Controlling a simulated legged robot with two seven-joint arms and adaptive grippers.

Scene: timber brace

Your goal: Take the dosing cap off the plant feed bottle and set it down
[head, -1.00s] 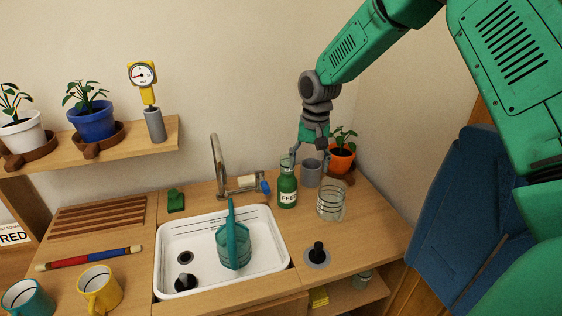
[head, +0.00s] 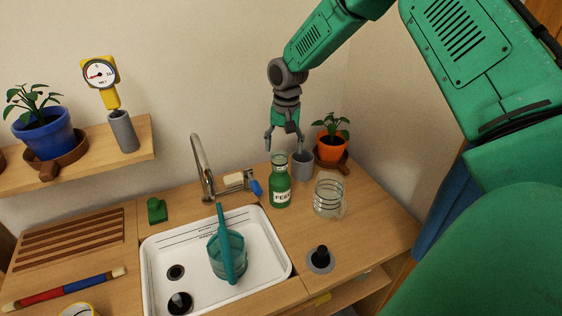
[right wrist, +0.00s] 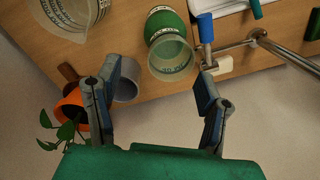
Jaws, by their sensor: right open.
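The green plant feed bottle (head: 281,190) stands upright on the counter right of the sink, its label partly reading "FEED". The clear dosing cap (head: 279,160) sits on its top. My right gripper (head: 284,147) is open and empty, fingers pointing down, just above the cap in the head view. In the right wrist view the cap (right wrist: 171,62) and bottle (right wrist: 166,24) show between the two spread fingers (right wrist: 160,72), nearer the right finger. I see no contact with the cap. My left gripper is not in view.
A grey cup (head: 302,166) and an orange plant pot (head: 331,149) stand close behind and right of the bottle. A clear jar (head: 329,196) stands to its right. The tap (head: 201,168) and sink (head: 274,262) lie left. Bare counter (head: 375,225) is at right.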

